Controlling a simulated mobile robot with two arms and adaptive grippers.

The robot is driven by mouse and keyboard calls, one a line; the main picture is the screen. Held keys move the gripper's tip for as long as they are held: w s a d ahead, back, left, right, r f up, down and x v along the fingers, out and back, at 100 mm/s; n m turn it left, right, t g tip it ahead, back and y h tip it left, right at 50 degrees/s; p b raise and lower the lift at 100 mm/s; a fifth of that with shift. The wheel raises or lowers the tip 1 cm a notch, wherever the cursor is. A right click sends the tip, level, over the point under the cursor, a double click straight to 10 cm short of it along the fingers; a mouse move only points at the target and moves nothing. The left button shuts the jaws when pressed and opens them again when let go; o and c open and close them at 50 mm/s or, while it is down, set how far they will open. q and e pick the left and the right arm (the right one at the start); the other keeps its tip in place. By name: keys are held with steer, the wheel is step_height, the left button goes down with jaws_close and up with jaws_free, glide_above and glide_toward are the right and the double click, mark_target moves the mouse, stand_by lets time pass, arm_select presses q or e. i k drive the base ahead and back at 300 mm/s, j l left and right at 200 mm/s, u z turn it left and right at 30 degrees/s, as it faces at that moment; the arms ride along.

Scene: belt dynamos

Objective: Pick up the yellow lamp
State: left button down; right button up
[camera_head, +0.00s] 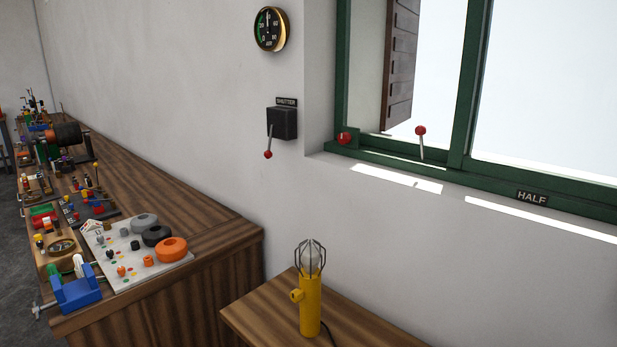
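The yellow lamp (310,306) stands upright on a small wooden table (262,313) in the lower middle of the head view. It has a yellow cylindrical handle, a yellow knob on its left side, and a dark wire cage around a clear bulb on top. A dark cord runs from its base along the table. Neither of my grippers shows in the view, so nothing is seen touching the lamp.
A long wooden bench (212,247) to the left carries a pale board (131,262) with orange, black and grey round parts, a blue part (76,292) and several small devices. A wall stands behind, with a shutter lever (270,141), gauge (269,29) and green-framed window (462,85).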

mark_target(310, 275)
steer(key=i+j+z, duration=0.1)
steer(key=z, duration=0.3)
steer(key=j+z, duration=0.35)
steer(key=i+j+z, duration=0.1)
steer(key=j+z, duration=0.15)
steer(key=z, duration=0.15)
steer(key=j+z, duration=0.3)
steer(key=j, duration=1.5)
